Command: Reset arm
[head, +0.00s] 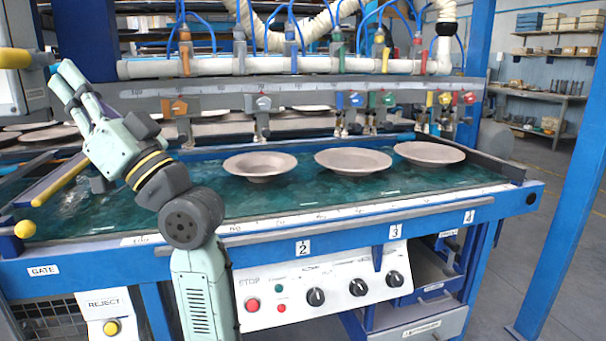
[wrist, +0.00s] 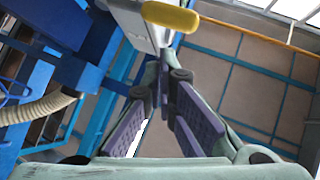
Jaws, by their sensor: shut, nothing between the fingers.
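My arm rises at the left of the head view in front of the plate dryer. Its upper part tilts up and to the left over the dryer's left side. My gripper (head: 62,76) is at its end, shut and empty, high above the bed and pointing up and left. In the wrist view the two fingers of my gripper (wrist: 166,62) come together at their tips with nothing between them. The wrist view looks upward to a ceiling with blue beams.
Three grey plates, left (head: 260,165), middle (head: 353,160) and right (head: 429,152), sit on the green wet bed (head: 300,198). Pipes and valves (head: 290,66) run above. A yellow-ended handle (head: 15,58) is left of the gripper, also in the wrist view (wrist: 170,17).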

